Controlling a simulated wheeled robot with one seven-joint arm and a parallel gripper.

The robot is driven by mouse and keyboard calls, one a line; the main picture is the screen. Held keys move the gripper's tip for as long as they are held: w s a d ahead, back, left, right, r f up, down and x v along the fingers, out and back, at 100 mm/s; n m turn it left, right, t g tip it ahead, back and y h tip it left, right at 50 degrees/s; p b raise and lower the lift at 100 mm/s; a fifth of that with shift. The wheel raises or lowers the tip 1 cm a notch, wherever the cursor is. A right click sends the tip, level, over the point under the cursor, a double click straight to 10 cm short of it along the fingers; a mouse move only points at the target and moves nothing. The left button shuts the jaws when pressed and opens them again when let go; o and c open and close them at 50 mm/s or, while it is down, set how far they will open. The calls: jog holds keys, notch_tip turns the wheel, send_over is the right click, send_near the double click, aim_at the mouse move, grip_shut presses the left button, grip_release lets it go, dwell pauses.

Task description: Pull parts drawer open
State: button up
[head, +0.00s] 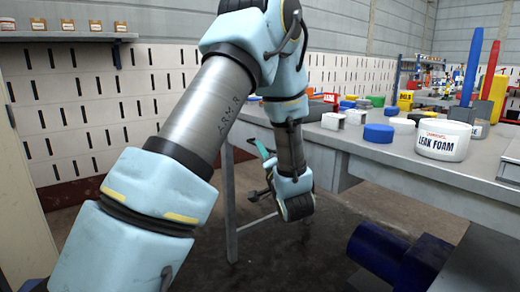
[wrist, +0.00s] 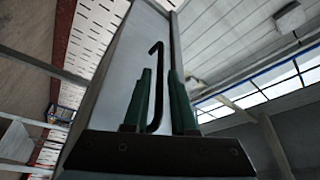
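In the wrist view, the two green fingers of my gripper (wrist: 162,78) stand apart. A thin dark hooked bar (wrist: 156,60), which looks like a handle, shows between them, nearer the left finger. I cannot tell if they touch. Beside it is a plain grey face (wrist: 120,55), possibly the drawer front or bench side; no drawer gap shows. In the head view, my gripper (head: 258,165) is low at the left end of the workbench, partly behind my forearm, with one green finger visible. A grey box-like part (head: 343,172) hangs under the bench top; its front is hidden.
The workbench (head: 400,165) bears a white LEAK FOAM tub (head: 443,139), a blue cylinder (head: 378,133) and several small blocks. A bench leg (head: 229,205) stands next to my gripper. A dark blue object (head: 400,255) is at the lower right. The floor (head: 340,225) below is open.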

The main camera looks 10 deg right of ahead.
jog(key=shift+x, duration=1.25)
jog(key=shift+c, duration=0.4)
grip_shut()
